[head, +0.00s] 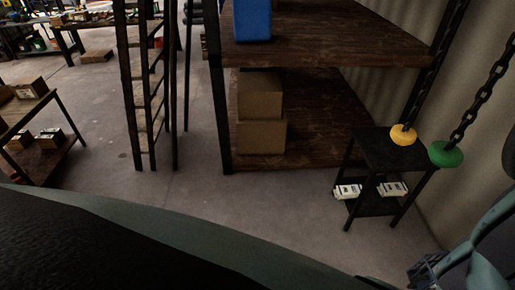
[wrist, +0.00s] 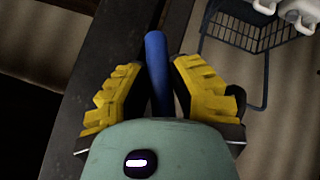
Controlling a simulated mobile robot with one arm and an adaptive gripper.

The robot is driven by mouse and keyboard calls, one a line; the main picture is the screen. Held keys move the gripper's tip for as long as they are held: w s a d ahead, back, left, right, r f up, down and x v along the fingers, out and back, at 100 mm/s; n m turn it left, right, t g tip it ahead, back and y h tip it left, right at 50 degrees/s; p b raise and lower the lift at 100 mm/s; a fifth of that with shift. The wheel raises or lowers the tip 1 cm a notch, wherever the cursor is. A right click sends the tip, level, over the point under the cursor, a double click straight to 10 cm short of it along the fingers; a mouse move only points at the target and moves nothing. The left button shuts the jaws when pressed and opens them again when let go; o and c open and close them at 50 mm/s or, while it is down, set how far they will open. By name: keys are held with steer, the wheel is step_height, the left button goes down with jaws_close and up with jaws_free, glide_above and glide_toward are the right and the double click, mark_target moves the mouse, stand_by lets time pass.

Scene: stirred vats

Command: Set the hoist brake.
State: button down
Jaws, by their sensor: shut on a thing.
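In the wrist view my gripper (wrist: 158,75) has its yellow-padded fingers on either side of a blue bar (wrist: 156,50) and is shut on it. The bar runs up past the fingertips, and its lower end is hidden behind my gripper. I cannot tell from the picture whether this bar is the hoist brake lever. In the head view two dark chains hang at the right, one ending in a yellow knob (head: 403,136), the other in a green knob (head: 446,154). The head view does not clearly show my fingers.
A small black stand (head: 380,146) with white boxes on its lower shelf is by the chains. A wooden shelf rack (head: 300,165) holds cardboard boxes. A ladder (head: 150,90) stands left of it. A wire basket (wrist: 245,30) is near my gripper. The floor between is clear.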

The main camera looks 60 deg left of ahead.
steer(key=y+b, duration=0.1)
steer(key=b, duration=0.1)
steer(key=m+y+b, duration=0.1)
steer(key=b, duration=0.1)
steer(key=shift+d+f+t, duration=0.15)
steer(key=shift+f+t, duration=0.2)
steer(key=shift+t, duration=0.05)
steer(key=shift+m+t+y+b, duration=0.4)
steer(key=shift+y+b, duration=0.1)
steer(key=shift+b, duration=0.75)
steer(key=shift+r+b, duration=0.2)
steer(key=shift+b, duration=0.25)
steer(key=shift+y, duration=0.3)
steer(key=c, duration=0.8)
jaws_free()
steer(key=shift+r, duration=0.1)
steer(key=shift+c, duration=0.2)
steer(key=shift+r, duration=0.1)
